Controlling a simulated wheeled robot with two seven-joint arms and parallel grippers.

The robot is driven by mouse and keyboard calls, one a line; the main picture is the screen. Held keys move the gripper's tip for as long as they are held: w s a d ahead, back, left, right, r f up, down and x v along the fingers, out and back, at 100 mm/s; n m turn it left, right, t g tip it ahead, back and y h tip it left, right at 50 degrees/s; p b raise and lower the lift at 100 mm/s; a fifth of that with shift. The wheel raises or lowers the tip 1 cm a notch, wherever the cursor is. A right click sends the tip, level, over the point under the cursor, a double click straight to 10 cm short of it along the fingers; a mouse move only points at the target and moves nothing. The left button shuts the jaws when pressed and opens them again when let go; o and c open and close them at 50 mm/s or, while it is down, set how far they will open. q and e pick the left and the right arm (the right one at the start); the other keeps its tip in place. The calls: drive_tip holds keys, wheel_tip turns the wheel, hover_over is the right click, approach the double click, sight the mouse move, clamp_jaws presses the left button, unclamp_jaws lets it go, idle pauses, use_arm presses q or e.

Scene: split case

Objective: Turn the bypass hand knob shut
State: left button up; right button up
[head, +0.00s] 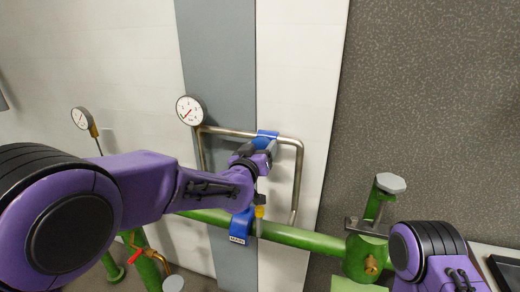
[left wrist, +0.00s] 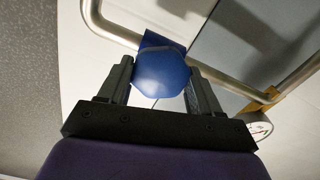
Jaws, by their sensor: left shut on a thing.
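The blue bypass hand knob (left wrist: 160,72) sits on the bent steel bypass pipe (head: 299,170), and its rounded face is toward the left wrist camera. My left gripper (head: 263,147) is at the top run of this pipe. In the left wrist view its two dark fingers stand on either side of the knob, shut on it. In the head view the gripper hides most of the knob, and blue (head: 267,133) shows just behind the fingers. The knob's turn angle cannot be told. My right gripper is out of view.
A green main pipe (head: 310,240) runs below, with a blue labelled part (head: 240,226) and a small yellow part (head: 259,212). A gauge (head: 190,110) stands left of the bypass, another (head: 81,118) farther left. A grey-capped green valve (head: 390,183) stands at right.

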use_arm(q)
drive_tip(key=shift+f, duration=0.1)
drive_tip(key=o, duration=1.1)
drive_tip(key=shift+c, duration=0.2)
drive_tip(key=b+v, duration=0.3)
drive_tip(key=v, duration=0.7)
drive_tip(key=shift+s, duration=0.25)
